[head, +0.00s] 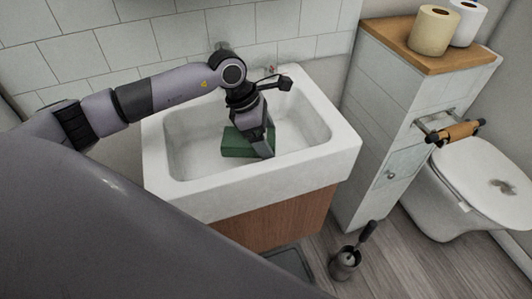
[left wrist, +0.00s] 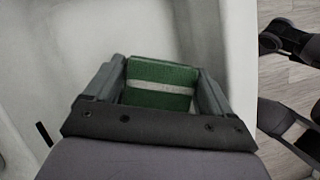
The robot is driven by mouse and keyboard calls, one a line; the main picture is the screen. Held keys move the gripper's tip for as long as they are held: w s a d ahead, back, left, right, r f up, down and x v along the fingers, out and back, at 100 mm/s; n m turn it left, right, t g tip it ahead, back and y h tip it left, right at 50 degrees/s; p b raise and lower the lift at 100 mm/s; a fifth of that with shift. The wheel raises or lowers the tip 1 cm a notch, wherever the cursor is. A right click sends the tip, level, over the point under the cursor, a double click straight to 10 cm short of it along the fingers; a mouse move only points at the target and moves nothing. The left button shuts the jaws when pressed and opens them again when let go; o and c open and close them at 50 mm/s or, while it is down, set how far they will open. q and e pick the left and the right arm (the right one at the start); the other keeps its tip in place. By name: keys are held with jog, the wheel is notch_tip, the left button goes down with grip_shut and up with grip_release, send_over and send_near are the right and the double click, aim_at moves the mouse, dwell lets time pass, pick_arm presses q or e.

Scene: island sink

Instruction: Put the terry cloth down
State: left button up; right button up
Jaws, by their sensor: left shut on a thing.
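The terry cloth (head: 236,143) is a green folded block with a white stripe, seen inside the white sink basin (head: 185,160) in the head view. My left gripper (head: 262,150) reaches down into the basin and is shut on the cloth. In the left wrist view the cloth (left wrist: 160,85) sits between the two fingers, with its white stripe running across it. I cannot tell whether the cloth touches the basin floor.
A tiled cabinet with a wooden top (head: 425,50) stands right of the sink and carries two paper rolls. A toilet (head: 470,185) is further right. A brush holder (head: 345,262) stands on the floor. The basin's right part is clear.

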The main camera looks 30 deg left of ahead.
pick_arm(q)
jog(key=shift+f, duration=2.95)
jog(key=shift+f, duration=0.15)
jog(key=o, duration=0.9)
jog(key=shift+c, duration=0.2)
jog(key=shift+r, duration=0.2)
jog(key=v, duration=1.2)
